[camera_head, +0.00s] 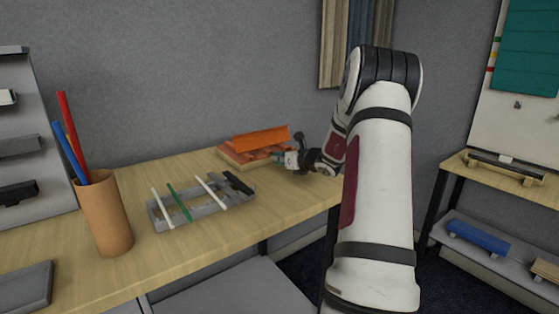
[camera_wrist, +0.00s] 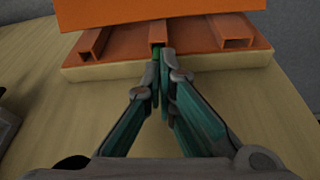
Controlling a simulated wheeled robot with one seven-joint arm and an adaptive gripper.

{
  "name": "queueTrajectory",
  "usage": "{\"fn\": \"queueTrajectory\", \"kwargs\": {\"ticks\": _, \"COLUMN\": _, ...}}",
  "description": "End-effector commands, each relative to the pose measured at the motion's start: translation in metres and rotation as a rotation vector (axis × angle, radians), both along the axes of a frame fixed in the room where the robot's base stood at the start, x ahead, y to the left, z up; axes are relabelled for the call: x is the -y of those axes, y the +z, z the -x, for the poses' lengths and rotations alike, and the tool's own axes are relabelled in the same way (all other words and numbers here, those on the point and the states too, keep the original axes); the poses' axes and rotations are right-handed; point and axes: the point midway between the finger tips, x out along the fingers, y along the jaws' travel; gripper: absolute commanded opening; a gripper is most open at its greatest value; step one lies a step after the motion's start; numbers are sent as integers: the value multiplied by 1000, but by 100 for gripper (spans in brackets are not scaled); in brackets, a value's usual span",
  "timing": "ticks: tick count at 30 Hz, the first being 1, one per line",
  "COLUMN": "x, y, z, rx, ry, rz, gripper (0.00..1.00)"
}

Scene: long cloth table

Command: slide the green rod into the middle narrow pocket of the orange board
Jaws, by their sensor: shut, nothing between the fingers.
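The orange board (camera_wrist: 120,47) lies on a pale wooden base, with its channel-like pockets facing my gripper and a raised orange panel over them. It also shows at the back of the table in the head view (camera_head: 262,139). My gripper (camera_wrist: 162,54) is shut, with its fingertips at the mouth of the middle narrow pocket (camera_wrist: 158,32). A green rod (camera_head: 178,202) lies across the grey rack in the head view, well left of my gripper.
The grey rack (camera_head: 205,211) also carries white rods and a black piece. A brown cup (camera_head: 107,215) with red and blue sticks stands left of it. The wooden table (camera_head: 285,196) is clear right of the rack. A grey wall stands close behind the board.

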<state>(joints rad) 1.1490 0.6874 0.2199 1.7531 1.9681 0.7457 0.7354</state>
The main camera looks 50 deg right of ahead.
Motion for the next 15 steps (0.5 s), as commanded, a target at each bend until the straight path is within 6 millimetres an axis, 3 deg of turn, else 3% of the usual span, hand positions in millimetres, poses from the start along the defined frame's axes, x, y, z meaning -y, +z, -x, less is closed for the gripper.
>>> {"fn": "queueTrajectory", "kwargs": {"ticks": 15, "x": 2, "y": 0, "z": -5, "rx": 0, "ry": -1, "rz": 0, "gripper": 0}}
